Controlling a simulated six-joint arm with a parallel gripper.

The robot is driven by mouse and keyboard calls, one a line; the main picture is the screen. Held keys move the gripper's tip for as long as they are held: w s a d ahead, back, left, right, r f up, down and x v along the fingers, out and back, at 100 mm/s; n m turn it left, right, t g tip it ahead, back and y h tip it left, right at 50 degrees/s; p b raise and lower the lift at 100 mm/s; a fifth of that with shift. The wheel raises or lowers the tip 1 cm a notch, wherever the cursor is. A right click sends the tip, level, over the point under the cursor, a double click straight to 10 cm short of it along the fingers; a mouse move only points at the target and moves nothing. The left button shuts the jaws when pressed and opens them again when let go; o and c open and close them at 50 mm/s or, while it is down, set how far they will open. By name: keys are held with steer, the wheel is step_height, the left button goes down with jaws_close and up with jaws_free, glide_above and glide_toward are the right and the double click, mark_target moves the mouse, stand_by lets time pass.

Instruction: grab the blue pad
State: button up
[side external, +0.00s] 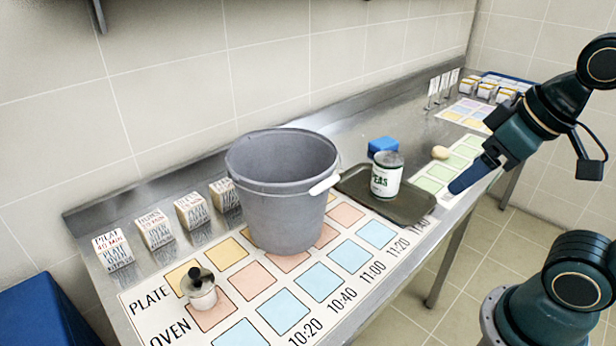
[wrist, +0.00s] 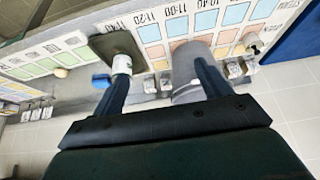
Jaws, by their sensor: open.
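In the wrist view the blue pad (wrist: 101,80) shows just left of the left finger. My gripper (side external: 462,184) is open and empty, to the right of the tray and apart from the pad. Its two fingers (wrist: 163,78) also show in the wrist view, spread wide.
A pale round object (side external: 440,152) lies right of the tray. A lidded shaker (side external: 199,290) stands front left, and labelled boxes (side external: 155,232) line the back. A wall closes the rear.

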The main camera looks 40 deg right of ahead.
steer(key=o, duration=0.4)
steer(key=shift+w, duration=0.1)
steer(key=w+d+r, duration=0.1)
steer(key=w+d, duration=0.4)
steer(key=w, duration=0.2)
steer(key=w+d+r+m, duration=0.1)
steer(key=w+d, duration=0.3)
steer(key=w, duration=0.4)
steer(key=w+d+r, duration=0.1)
steer(key=w+d, duration=0.4)
steer(key=w, duration=0.2)
steer(key=shift+m+g+h, duration=0.4)
steer(key=shift+m+g, duration=0.1)
steer(key=shift+m, duration=0.2)
steer(key=w+d+f, duration=0.3)
steer(key=d+f, duration=0.2)
steer(key=d, duration=0.2)
steer(key=w+d+f, duration=0.3)
steer(key=d+f, duration=0.2)
steer(key=d, duration=0.3)
steer(key=w+d+f, duration=0.3)
steer(key=d+f, duration=0.1)
steer(key=d, duration=0.4)
steer(key=shift+w+f, duration=0.35)
steer(key=shift+f, duration=0.05)
steer(key=shift+f, duration=0.1)
